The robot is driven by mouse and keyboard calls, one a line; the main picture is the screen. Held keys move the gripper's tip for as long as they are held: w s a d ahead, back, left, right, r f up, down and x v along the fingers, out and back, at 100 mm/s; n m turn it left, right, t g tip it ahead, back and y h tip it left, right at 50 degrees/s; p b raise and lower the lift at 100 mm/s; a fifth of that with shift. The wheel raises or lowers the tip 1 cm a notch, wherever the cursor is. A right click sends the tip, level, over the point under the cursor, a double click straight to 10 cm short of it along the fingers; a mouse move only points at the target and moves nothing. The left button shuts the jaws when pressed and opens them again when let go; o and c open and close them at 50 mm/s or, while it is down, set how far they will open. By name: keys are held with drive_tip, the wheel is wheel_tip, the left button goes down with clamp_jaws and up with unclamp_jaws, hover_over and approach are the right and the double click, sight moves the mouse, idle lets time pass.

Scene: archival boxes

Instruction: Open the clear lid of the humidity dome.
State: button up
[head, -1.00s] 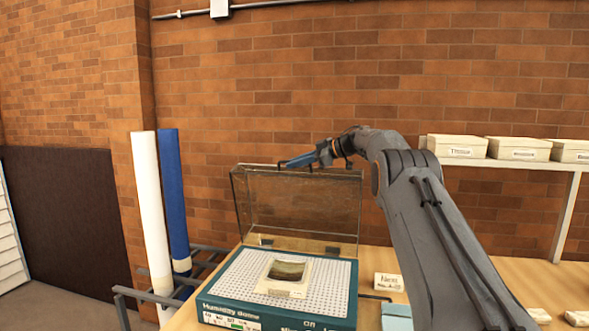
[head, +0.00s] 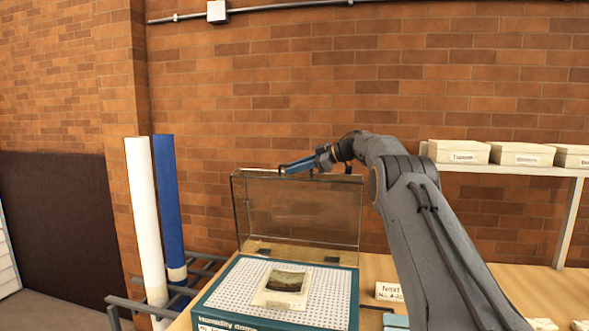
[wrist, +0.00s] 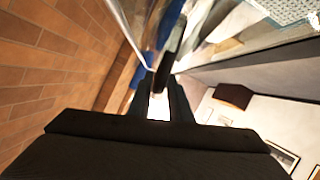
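The humidity dome has a teal base (head: 290,317) with a perforated white top. Its clear lid (head: 300,212) stands raised, close to upright, along the back edge of the base. In the wrist view, a dark bar, seemingly the lid's handle (wrist: 175,50), runs between my fingertips and fills the gap there. The exact contact is small and partly blurred. A framed dark picture on a pale mount (head: 285,283) lies on the perforated top.
White and blue upright rolls (head: 147,220) stand left of the dome by a grey rack (head: 130,305). A brick wall is close behind. Pale boxes (head: 460,151) sit on a shelf at right. A label card (head: 389,291) stands on the wooden table beside the base.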

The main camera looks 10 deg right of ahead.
drive_tip(key=shift+d, duration=0.2)
drive_tip(key=shift+s+d+r, duration=0.1)
drive_tip(key=shift+s+d, duration=0.05)
drive_tip(key=shift+d, duration=0.1)
drive_tip(key=b+v, duration=0.2)
drive_tip(key=v, duration=0.5)
drive_tip(key=shift+r+b, duration=0.1)
drive_tip(key=shift+b, duration=0.3)
drive_tip(key=shift+a, duration=0.15)
